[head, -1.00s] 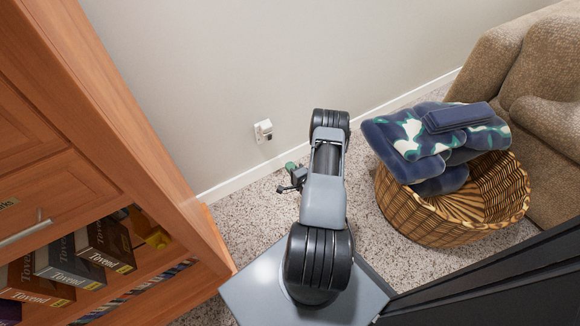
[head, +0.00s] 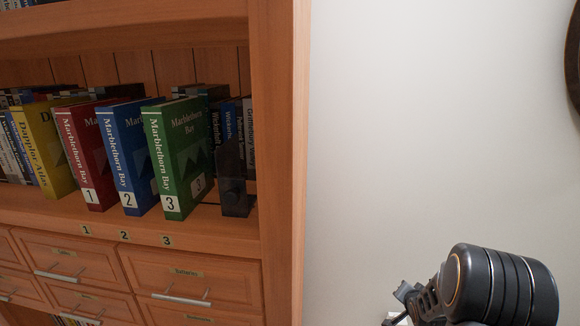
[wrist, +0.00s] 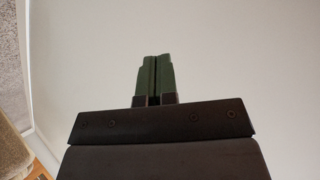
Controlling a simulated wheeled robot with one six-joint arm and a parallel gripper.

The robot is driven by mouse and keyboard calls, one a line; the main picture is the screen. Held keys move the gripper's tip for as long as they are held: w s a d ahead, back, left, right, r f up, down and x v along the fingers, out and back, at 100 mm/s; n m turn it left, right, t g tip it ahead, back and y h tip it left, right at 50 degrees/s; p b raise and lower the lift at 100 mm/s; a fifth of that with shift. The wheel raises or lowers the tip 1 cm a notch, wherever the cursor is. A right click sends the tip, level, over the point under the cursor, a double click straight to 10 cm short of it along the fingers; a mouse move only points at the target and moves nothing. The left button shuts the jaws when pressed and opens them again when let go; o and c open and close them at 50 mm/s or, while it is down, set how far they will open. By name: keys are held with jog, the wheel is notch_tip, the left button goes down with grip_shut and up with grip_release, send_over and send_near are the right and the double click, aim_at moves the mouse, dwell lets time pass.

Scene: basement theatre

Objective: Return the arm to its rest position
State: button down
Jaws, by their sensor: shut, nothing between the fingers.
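My gripper (wrist: 154,78) shows in the wrist view with its two green fingers together and nothing between them. A plain pale wall lies beyond the fingertips. In the head view only the dark rounded joints of my arm show, at the lower right; the gripper's fingers are not visible there.
A wooden bookcase (head: 280,120) fills the left of the head view. On its shelf stand a red book (head: 88,165), a blue book (head: 130,160) and a green book (head: 180,155), numbered 1 to 3. Labelled drawers (head: 190,285) sit below. Bare wall (head: 420,130) is at right.

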jog(key=s+a+r+n+g+p, duration=0.1)
jog(key=s+a+r+n+p, duration=0.2)
jog(key=r, duration=0.5)
jog(key=s+a+r+g+p, duration=0.1)
jog(key=s+a+r+p, duration=0.2)
jog(key=a+r, duration=0.35)
jog(key=s+a+r+n+g+p, duration=0.1)
jog(key=s+a+r+n+p, duration=0.15)
jog(key=r, duration=0.65)
jog(key=s+a+r+n+g+y+p, duration=0.1)
jog(key=s+a+r+n+p, duration=0.1)
jog(key=s+r, duration=0.3)
jog(key=s+a+r+n+g+y+p, duration=0.1)
jog(key=s+a+r+p, duration=0.3)
jog(key=s, duration=0.4)
jog(key=shift+s+a+r+n+g+y+p, duration=0.35)
jog(key=shift+a+r+n+g, duration=0.2)
jog(key=shift+a+g, duration=0.2)
